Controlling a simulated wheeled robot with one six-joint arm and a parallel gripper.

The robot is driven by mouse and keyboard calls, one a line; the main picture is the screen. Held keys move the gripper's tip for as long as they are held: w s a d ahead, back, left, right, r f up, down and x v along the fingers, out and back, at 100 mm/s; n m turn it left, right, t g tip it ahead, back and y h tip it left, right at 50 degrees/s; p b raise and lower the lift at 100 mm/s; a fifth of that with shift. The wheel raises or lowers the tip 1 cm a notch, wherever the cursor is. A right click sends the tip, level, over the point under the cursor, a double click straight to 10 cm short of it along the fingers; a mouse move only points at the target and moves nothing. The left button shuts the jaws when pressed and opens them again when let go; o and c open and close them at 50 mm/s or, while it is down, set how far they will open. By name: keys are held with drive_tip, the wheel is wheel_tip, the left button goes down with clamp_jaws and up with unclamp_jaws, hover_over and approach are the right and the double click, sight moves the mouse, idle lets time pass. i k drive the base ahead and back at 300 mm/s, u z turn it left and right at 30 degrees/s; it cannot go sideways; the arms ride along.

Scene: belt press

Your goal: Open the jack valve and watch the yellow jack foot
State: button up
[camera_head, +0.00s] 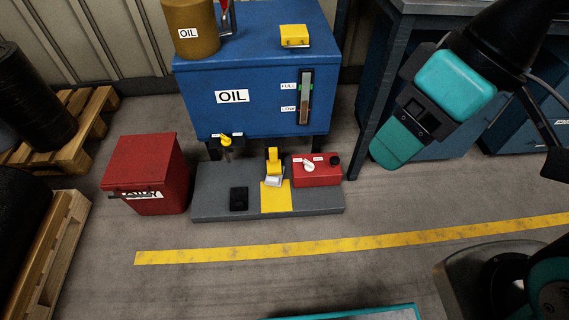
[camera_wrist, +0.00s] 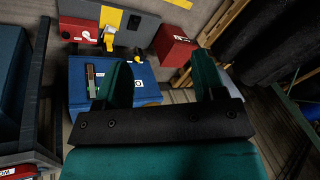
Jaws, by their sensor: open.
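The red valve box (camera_head: 325,173) sits at the right end of the low grey plinth (camera_head: 217,203). A white knob (camera_head: 308,167), which looks like the jack valve, is on its top between small, unreadable labels. The yellow jack foot (camera_head: 273,158) stands left of it, with a pale block at its base, over a yellow stripe. In the wrist view the jack foot (camera_wrist: 109,40) and white knob (camera_wrist: 86,34) appear at upper left, beyond my fingers. My gripper (camera_head: 388,160) is open and empty, right of the box and apart from it; the wrist view shows its two fingers (camera_wrist: 160,72) spread.
A blue oil tank (camera_head: 260,80) with a level gauge (camera_head: 305,97) and yellow tap (camera_head: 226,140) stands behind the plinth. A red bin (camera_head: 150,160) is at left. A black block (camera_head: 239,198) is on the plinth. The floor in front is clear to the yellow line (camera_head: 330,247).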

sight(308, 166)
drive_tip(key=k, duration=0.6)
drive_tip(key=u, duration=0.7)
drive_tip(key=i, duration=0.55)
drive_tip(key=u, duration=0.4)
drive_tip(key=i, duration=1.1)
drive_tip(key=z, duration=0.65)
